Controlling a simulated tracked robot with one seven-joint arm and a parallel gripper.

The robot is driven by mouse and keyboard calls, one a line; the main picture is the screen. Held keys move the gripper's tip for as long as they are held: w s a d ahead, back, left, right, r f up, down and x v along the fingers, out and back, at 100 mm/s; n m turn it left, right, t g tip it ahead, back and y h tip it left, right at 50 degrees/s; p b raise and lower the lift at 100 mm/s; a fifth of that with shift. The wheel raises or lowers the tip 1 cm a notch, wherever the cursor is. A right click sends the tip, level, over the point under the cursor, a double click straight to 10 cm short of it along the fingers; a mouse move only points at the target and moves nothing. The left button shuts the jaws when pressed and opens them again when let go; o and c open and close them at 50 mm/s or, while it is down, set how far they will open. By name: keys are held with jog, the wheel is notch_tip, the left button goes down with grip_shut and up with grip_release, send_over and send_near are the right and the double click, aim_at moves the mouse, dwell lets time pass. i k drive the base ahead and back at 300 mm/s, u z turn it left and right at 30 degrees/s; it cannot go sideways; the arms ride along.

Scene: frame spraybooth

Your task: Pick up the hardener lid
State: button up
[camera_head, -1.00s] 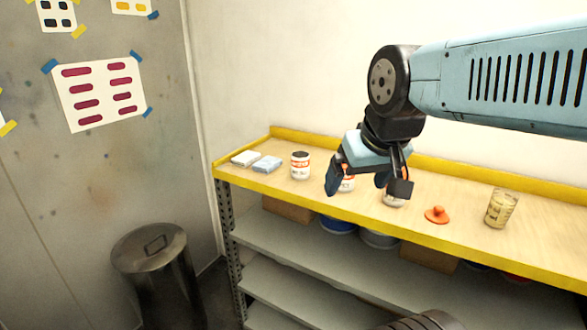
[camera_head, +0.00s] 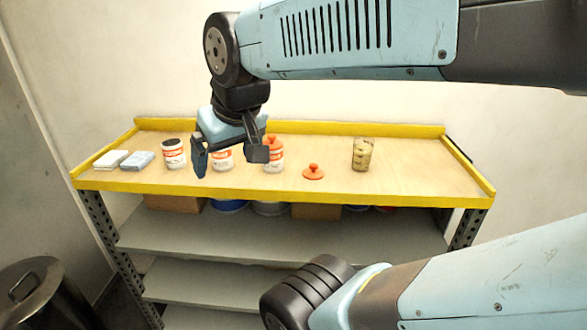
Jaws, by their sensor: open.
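An orange lid with a knob (camera_head: 314,173) lies on the wooden top of the yellow-edged shelf, right of the cans. A white and orange can (camera_head: 274,160) stands left of it with a similar orange lid (camera_head: 273,142) on top. I cannot read which lid is the hardener's. My gripper (camera_head: 229,156) is open, pointing down, left of the loose lid. In the picture its fingers overlap a second white and orange can (camera_head: 222,163) and partly hide it and the lidded can. I cannot tell its exact height or whether it touches anything.
A dark-topped can (camera_head: 174,154) and folded cloths (camera_head: 137,161) are at the left. A stained cup (camera_head: 362,154) stands right of the loose lid. The shelf top (camera_head: 420,180) has a raised yellow back rim and is bare further right. A bin (camera_head: 40,300) stands lower left.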

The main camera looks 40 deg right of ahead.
aim_at(312, 174)
jog(key=z, duration=0.45)
jog(key=k, duration=1.1)
jog(key=z, duration=0.1)
jog(key=i, duration=0.65)
jog(key=z, duration=0.35)
